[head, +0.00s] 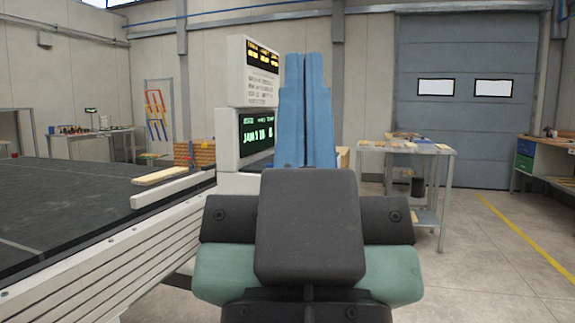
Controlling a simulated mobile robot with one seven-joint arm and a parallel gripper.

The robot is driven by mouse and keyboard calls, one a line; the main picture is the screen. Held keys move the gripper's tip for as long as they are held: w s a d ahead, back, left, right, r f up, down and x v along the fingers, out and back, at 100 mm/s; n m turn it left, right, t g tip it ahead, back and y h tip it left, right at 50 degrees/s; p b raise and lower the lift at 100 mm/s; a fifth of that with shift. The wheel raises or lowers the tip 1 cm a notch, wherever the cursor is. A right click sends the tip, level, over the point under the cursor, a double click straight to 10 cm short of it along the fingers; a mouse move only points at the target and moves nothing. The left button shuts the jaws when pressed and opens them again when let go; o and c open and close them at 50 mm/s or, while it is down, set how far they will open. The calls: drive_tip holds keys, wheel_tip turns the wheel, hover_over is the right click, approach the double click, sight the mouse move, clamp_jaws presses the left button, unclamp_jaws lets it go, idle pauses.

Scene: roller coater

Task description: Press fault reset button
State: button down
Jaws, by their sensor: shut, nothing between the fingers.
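My gripper (304,60) is in the middle of the head view, its two blue fingers side by side and shut with nothing between them. Its dark and green body fills the lower middle of the view. Just left of the fingers stands a white control unit (234,180), with an amber-lit display (262,56) above and a green-lit display (257,132) below. I cannot make out a fault reset button; my gripper may hide part of the unit. I cannot tell whether the fingers touch it.
A dark conveyor bed (70,195) with a pale side rail (110,262) runs along the left. A wooden board (160,176) lies near its edge. A metal worktable (433,152) stands behind at right, before a grey shutter door (455,120). The floor (500,270) at right is clear.

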drive_tip(key=shift+r, duration=0.1)
idle(0.8)
wheel_tip(320, 180, up, 30)
drive_tip(key=p, duration=3)
drive_tip(key=shift+w+r, duration=0.1)
drive_tip(key=shift+w, duration=0.05)
